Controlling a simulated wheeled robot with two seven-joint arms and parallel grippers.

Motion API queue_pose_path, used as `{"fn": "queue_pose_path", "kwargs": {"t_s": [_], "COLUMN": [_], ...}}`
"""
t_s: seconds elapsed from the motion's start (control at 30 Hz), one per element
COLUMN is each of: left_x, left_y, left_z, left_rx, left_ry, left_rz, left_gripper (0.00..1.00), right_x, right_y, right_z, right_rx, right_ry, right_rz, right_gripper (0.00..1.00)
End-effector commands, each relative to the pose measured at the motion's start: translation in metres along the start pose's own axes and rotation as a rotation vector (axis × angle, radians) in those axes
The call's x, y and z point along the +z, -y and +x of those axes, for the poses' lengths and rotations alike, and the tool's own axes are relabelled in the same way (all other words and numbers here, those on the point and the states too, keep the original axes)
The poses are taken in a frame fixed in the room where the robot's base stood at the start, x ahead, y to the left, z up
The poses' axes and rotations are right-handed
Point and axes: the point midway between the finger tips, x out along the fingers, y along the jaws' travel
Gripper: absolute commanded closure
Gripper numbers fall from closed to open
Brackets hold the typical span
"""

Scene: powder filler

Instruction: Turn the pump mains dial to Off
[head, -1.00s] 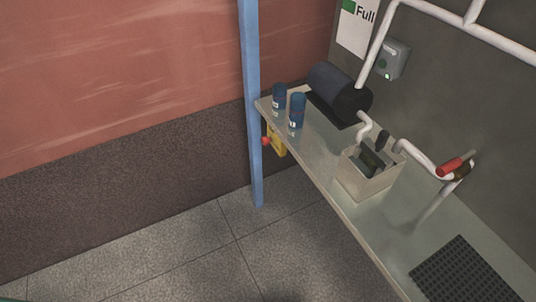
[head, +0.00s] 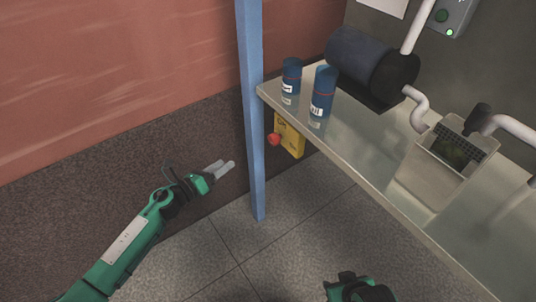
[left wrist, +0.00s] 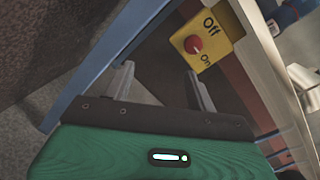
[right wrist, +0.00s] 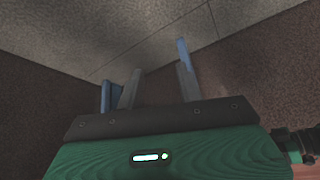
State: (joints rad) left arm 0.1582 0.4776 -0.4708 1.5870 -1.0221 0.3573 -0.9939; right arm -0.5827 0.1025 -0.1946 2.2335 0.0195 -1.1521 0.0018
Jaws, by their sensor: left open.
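The pump mains dial is a red knob (head: 273,139) on a yellow box (head: 291,135) fixed below the left end of the metal bench. In the left wrist view the knob (left wrist: 193,44) sits on the yellow plate (left wrist: 216,44) between the words Off and On; I cannot tell which it points to. My left gripper (head: 221,168) is open and empty, left of the blue post and apart from the dial. Its spread fingers (left wrist: 160,70) show below the dial in the left wrist view. My right gripper (right wrist: 160,68) is open and empty, low at the front in the head view.
A blue post (head: 252,120) stands between my left gripper and the dial. The bench (head: 347,150) holds two blue canisters (head: 322,95), a dark motor (head: 368,62) and a hopper (head: 440,170). A grey switch box (head: 451,16) is on the wall. The floor (head: 300,240) is clear.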

Motion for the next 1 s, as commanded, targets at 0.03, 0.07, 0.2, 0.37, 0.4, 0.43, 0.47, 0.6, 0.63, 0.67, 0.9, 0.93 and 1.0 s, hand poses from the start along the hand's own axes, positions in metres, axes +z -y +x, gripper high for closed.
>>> {"fn": "queue_pose_path", "kwargs": {"t_s": [0.03, 0.07, 0.2, 0.37, 0.4, 0.43, 0.47, 0.6, 0.63, 0.67, 0.9, 0.93, 1.0], "left_x": [0.000, 0.002, 0.008, 0.011, 0.012, 0.011, 0.011, 0.010, 0.010, 0.009, 0.004, 0.004, 0.003], "left_y": [0.009, 0.016, 0.040, 0.051, 0.052, 0.053, 0.054, 0.058, 0.059, 0.060, 0.066, 0.067, 0.068], "left_z": [0.004, 0.005, 0.009, 0.013, 0.017, 0.020, 0.024, 0.050, 0.057, 0.063, 0.112, 0.117, 0.127], "left_rx": [-0.044, -0.065, -0.135, -0.162, -0.163, -0.164, -0.163, -0.164, -0.163, -0.163, -0.162, -0.162, -0.161], "left_ry": [-0.011, -0.018, -0.038, -0.044, -0.044, -0.044, -0.044, -0.042, -0.042, -0.042, -0.043, -0.043, -0.043], "left_rz": [0.097, 0.148, 0.318, 0.387, 0.389, 0.389, 0.388, 0.386, 0.386, 0.386, 0.383, 0.383, 0.382], "left_gripper": [0.43, 0.43, 0.43, 0.43, 0.43, 0.43, 0.43, 0.43, 0.43, 0.43, 0.43, 0.43, 0.43], "right_x": [-0.002, -0.005, -0.012, -0.015, -0.015, -0.015, -0.014, -0.012, -0.012, -0.011, -0.010, -0.010, -0.010], "right_y": [0.001, 0.001, 0.003, 0.003, 0.003, 0.002, 0.002, -0.001, -0.001, -0.002, -0.003, -0.003, -0.003], "right_z": [-0.007, -0.014, -0.040, -0.052, -0.053, -0.054, -0.055, -0.057, -0.058, -0.058, -0.059, -0.059, -0.058], "right_rx": [-0.002, -0.003, -0.007, -0.007, -0.007, -0.006, -0.004, 0.002, 0.003, 0.004, 0.008, 0.007, 0.007], "right_ry": [-0.019, -0.027, -0.050, -0.055, -0.052, -0.049, -0.045, -0.024, -0.020, -0.016, -0.004, -0.005, -0.008], "right_rz": [0.000, 0.000, 0.000, 0.000, 0.001, 0.001, 0.002, 0.005, 0.005, 0.006, 0.007, 0.007, 0.007], "right_gripper": [0.64, 0.64, 0.64, 0.64, 0.64, 0.64, 0.64, 0.64, 0.64, 0.64, 0.64, 0.64, 0.64]}}
